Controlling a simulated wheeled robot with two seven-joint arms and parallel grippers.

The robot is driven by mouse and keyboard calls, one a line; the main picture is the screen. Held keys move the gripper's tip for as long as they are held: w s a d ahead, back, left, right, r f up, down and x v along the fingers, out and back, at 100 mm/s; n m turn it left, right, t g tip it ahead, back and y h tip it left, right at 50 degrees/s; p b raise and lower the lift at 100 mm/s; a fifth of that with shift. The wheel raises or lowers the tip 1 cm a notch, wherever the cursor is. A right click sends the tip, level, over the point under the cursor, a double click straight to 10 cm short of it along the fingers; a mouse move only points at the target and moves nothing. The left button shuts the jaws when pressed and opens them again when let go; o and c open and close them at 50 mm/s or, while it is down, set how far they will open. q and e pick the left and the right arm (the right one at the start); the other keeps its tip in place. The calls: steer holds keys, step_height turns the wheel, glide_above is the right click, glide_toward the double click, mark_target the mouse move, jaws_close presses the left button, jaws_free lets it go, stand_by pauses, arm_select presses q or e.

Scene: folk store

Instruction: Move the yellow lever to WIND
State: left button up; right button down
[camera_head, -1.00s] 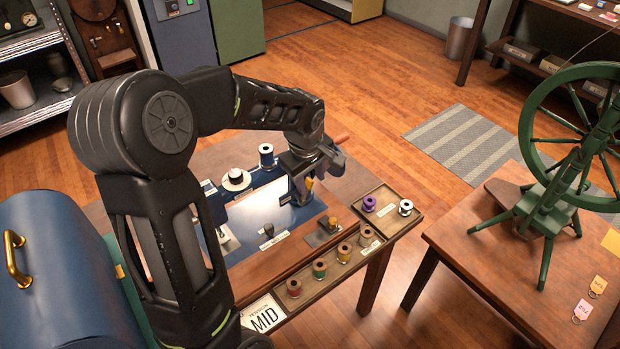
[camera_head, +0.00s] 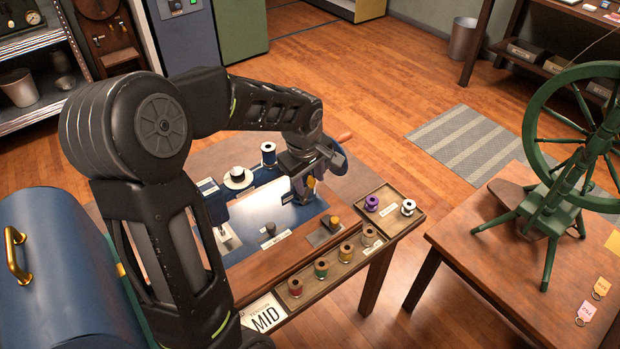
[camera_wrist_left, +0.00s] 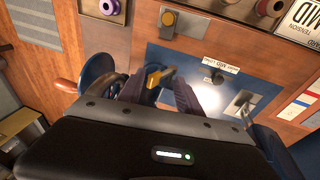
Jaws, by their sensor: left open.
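The yellow lever (camera_head: 311,182) is at the far right of the blue sewing machine (camera_head: 258,212), beside its dark wheel. It also shows in the left wrist view (camera_wrist_left: 154,76), in front of a blue disc. My left gripper (camera_head: 317,180) is open at the lever. In the left wrist view the gripper (camera_wrist_left: 157,84) has one finger on each side of the lever, with space between them. I cannot tell whether either finger touches it. The lever's base is partly hidden by the fingers. My right gripper is not in view.
A wooden tray (camera_head: 330,288) with several thread spools runs along the table's front. A small dark knob (camera_head: 271,228) stands on the machine bed. A green spinning wheel (camera_head: 550,195) stands on the right table.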

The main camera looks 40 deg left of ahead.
arm_select(q)
steer(key=shift+s, duration=0.15)
steer(key=shift+s+a, duration=0.15)
steer(key=shift+s, duration=0.35)
steer(key=shift+s+a+b, duration=0.2)
steer(key=shift+s+b, duration=0.15)
steer(key=shift+s, duration=0.1)
steer(key=shift+s+a+f, duration=0.1)
steer(key=shift+s+a, duration=0.05)
steer(key=shift+s, duration=0.3)
stand_by(0.4)
